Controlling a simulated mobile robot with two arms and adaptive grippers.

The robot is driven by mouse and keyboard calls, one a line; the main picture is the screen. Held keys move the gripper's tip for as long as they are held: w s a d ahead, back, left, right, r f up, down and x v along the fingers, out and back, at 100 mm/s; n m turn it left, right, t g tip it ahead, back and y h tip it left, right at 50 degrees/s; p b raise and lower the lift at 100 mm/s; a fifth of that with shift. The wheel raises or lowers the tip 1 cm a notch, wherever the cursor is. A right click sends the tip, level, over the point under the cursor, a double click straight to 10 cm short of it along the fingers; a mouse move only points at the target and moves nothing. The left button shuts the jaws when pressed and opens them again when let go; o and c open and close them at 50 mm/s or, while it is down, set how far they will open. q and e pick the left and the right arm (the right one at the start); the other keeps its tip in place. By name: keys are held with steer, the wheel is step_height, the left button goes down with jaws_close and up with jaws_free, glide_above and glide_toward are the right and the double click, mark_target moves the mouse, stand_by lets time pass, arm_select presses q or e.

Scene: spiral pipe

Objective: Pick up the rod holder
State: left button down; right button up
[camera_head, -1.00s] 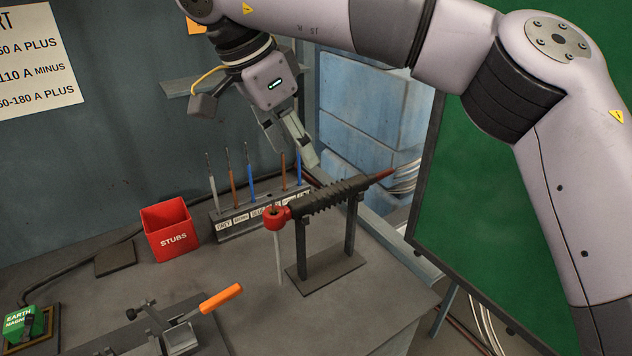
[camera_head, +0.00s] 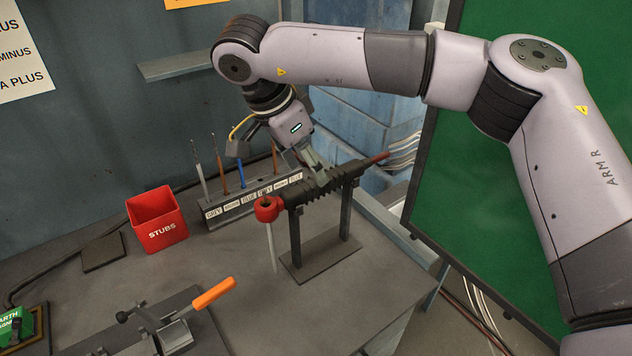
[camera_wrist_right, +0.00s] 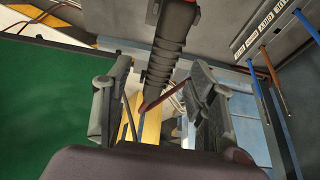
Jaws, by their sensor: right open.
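The rod holder (camera_head: 313,190) has a dark ribbed handle, a red head at its left end and a dark red tip at its right end. It lies across a black two-post stand (camera_head: 322,257) on the bench. A thin grey rod (camera_head: 271,248) hangs down from the red head. My right gripper (camera_head: 319,174) is open at the handle, reaching from above and behind. In the right wrist view the ribbed handle (camera_wrist_right: 166,48) shows between the two spread fingers (camera_wrist_right: 160,72). Whether a finger touches it I cannot tell. My left gripper is not in view.
A rack (camera_head: 250,202) of labelled coloured rods stands just behind and left of the stand. A red stubs bin (camera_head: 158,222) is farther left. An orange-handled clamp (camera_head: 212,294) is at the front. A green panel (camera_head: 480,215) stands right. The bench's right front is clear.

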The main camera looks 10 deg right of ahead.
mark_target(314, 187)
steer(key=shift+d+f, duration=0.2)
steer(key=shift+f, duration=0.2)
steer(key=p+x, duration=0.1)
steer(key=x, duration=0.1)
steer(key=p+x, duration=0.1)
steer(key=x, duration=0.1)
steer(key=shift+w+f, duration=0.2)
steer(key=shift+w, duration=0.25)
steer(key=shift+d+f, duration=0.15)
steer(key=shift+f, duration=0.1)
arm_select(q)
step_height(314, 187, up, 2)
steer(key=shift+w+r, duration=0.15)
arm_select(e)
steer(key=shift+c, duration=0.3)
steer(key=shift+r, duration=0.1)
jaws_close()
